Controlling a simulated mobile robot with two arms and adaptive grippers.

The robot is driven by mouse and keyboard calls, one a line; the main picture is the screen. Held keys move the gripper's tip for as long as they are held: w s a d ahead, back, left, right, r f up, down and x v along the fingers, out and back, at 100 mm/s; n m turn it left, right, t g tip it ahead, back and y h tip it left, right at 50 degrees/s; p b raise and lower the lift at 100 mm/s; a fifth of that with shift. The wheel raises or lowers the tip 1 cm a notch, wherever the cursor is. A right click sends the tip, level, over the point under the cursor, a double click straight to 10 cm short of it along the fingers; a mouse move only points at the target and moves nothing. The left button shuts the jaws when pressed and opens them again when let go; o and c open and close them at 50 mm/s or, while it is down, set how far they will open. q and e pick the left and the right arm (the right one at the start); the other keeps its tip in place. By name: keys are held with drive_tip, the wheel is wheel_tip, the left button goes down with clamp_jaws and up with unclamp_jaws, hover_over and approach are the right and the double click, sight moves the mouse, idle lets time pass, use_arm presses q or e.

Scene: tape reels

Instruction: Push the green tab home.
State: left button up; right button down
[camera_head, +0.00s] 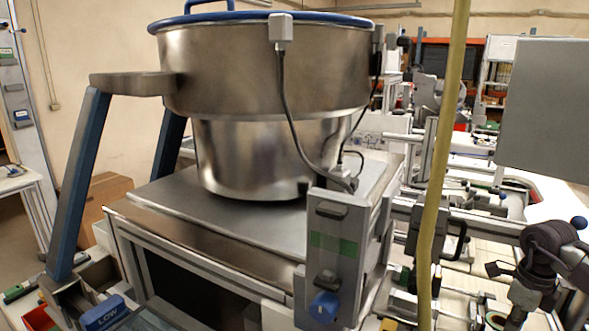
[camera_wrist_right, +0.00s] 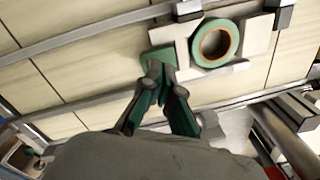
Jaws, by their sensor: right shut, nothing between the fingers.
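In the right wrist view, a flat green tab (camera_wrist_right: 158,57) lies on a pale plate, just left of a green tape reel (camera_wrist_right: 232,42). My right gripper (camera_wrist_right: 161,76) is shut and empty, with its fingertips together at the near edge of the tab. I cannot tell whether the fingertips touch the tab or stop just above it. They hide part of its near edge. The tab cannot be made out clearly in the head view. My left gripper is not in view.
A large steel bowl (camera_head: 265,70) on a metal cabinet fills the head view's middle. A yellow upright hose (camera_head: 440,150) crosses in front of the bench. In the wrist view, a metal rail (camera_wrist_right: 95,40) runs along the pale surface, and dark blocks (camera_wrist_right: 283,14) flank the reel.

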drive_tip(key=shift+f+b, duration=0.5)
drive_tip(key=shift+f, duration=0.5)
drive_tip(key=shift+f, duration=0.1)
idle(1.6)
wheel_tip(320, 180, up, 7)
drive_tip(key=p, duration=0.6)
idle(0.5)
